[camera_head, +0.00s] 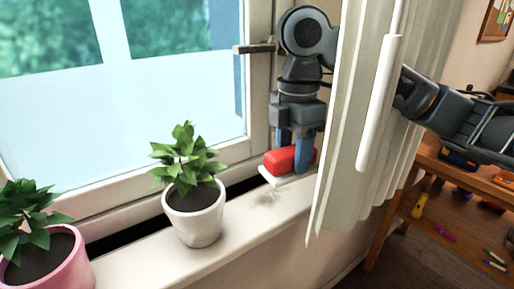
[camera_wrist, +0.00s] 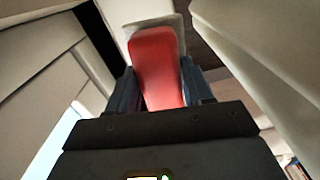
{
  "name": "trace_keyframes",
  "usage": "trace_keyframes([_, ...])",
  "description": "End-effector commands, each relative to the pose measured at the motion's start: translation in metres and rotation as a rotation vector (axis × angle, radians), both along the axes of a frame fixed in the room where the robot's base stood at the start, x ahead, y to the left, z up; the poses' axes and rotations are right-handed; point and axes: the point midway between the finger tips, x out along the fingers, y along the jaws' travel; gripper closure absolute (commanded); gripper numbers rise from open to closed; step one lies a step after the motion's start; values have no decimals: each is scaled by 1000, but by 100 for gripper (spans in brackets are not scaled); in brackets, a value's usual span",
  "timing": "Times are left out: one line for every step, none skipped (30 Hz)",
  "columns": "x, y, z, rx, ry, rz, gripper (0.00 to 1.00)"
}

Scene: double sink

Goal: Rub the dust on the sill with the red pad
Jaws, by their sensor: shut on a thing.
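My gripper (camera_head: 294,150) is shut on the red pad (camera_head: 283,161), which has a white underside. In the head view the pad is at the right part of the white sill (camera_head: 243,222), low over it; I cannot tell whether it touches. A grey dust patch (camera_head: 266,196) lies on the sill just in front of the pad. In the wrist view the red pad (camera_wrist: 158,66) sits between the two fingers, its white base showing beyond it. The dust cannot be made out in the wrist view.
A white pot with a green plant (camera_head: 193,212) stands on the sill left of the dust. A pink pot with a plant (camera_head: 52,258) is at the far left. A pale curtain (camera_head: 345,150) hangs close right of my gripper, partly hiding my arm. A wooden shelf (camera_head: 440,175) is at right.

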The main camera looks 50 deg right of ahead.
Motion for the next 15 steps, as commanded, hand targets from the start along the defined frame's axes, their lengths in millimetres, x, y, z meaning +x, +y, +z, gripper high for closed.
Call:
trace_keyframes([-4, -1, -1, 0, 0, 2, 74])
trace_keyframes([-6, -1, -1, 0, 0, 4, 74])
trace_keyframes([-7, 0, -2, 0, 0, 5, 74])
trace_keyframes([-7, 0, -3, 0, 0, 6, 74])
trace_keyframes([-7, 0, -4, 0, 1, 7, 74])
trace_keyframes([-7, 0, -5, 0, 1, 7, 74])
trace_keyframes([-7, 0, -7, 0, 1, 7, 74])
trace_keyframes([-7, 0, -9, 0, 1, 7, 74])
trace_keyframes([-7, 0, -11, 0, 1, 6, 74])
trace_keyframes([-7, 0, -14, 0, 1, 6, 74])
trace_keyframes([-7, 0, -16, 0, 1, 6, 74])
trace_keyframes([-7, 0, -20, 0, 1, 6, 74])
trace_keyframes([-7, 0, -23, 0, 1, 6, 74])
trace_keyframes([-7, 0, -26, 0, 1, 6, 74])
trace_keyframes([-7, 0, -30, 0, 0, 6, 74])
